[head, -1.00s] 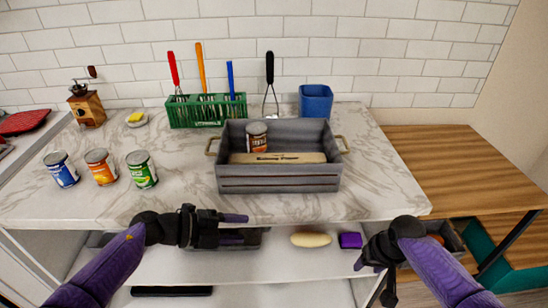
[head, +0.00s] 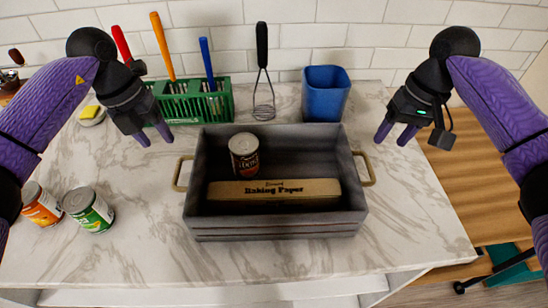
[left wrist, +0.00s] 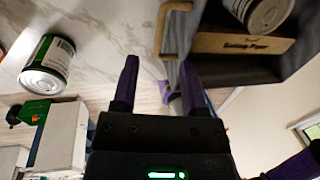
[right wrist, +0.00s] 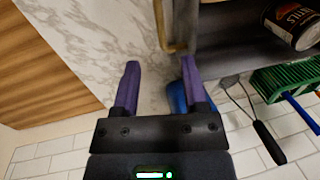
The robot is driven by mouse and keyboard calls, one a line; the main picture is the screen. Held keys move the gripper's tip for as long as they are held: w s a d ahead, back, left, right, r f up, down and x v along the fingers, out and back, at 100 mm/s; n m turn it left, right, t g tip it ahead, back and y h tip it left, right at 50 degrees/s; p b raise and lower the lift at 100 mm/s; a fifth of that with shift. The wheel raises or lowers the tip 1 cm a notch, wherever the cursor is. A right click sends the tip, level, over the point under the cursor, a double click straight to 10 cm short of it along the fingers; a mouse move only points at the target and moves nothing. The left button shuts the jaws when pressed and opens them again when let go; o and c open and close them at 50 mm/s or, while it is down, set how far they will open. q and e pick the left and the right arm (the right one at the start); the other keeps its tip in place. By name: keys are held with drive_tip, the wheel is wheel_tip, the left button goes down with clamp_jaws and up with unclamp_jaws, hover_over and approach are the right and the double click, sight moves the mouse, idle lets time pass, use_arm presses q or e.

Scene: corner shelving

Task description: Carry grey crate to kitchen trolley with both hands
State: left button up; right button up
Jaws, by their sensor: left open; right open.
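The grey crate (head: 276,232) stands on the marble counter with a brass handle at each end. It holds a dark can (head: 244,155) and a Baking Paper box (head: 274,192). My left gripper (head: 156,141) is open and empty, above and behind the left handle (head: 182,173). In the left wrist view the left handle (left wrist: 163,30) lies ahead of the open fingers (left wrist: 158,85). My right gripper (head: 395,137) is open and empty, above and behind the right handle (head: 366,168). In the right wrist view that handle (right wrist: 160,25) lies ahead of the open fingers (right wrist: 160,88).
A green rack (head: 200,102) with utensils, a whisk (head: 263,85) and a blue container (head: 325,93) stand behind the crate. A green-label can (head: 88,209) and an orange-label can (head: 42,205) stand left. A wooden surface (head: 465,190) lies right of the counter.

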sight(177, 168)
use_arm(q)
drive_tip(key=f, duration=0.3)
drive_tip(key=d+f, duration=0.1)
drive_tip(key=f, duration=0.2)
drive_tip(key=d+f, duration=0.1)
drive_tip(key=f, duration=0.2)
drive_tip(key=shift+s+f, duration=0.35)
use_arm(e)
drive_tip(key=f, duration=0.3)
drive_tip(key=a+f, duration=0.1)
drive_tip(key=f, duration=0.2)
drive_tip(key=a+f, duration=0.1)
drive_tip(key=f, duration=0.2)
drive_tip(key=shift+s+f, duration=0.3)
drive_tip(key=shift+s, duration=0.1)
use_arm(q)
clamp_jaws()
use_arm(e)
clamp_jaws()
use_arm(q)
drive_tip(key=shift+r, duration=0.1)
use_arm(e)
drive_tip(key=shift+r, duration=0.1)
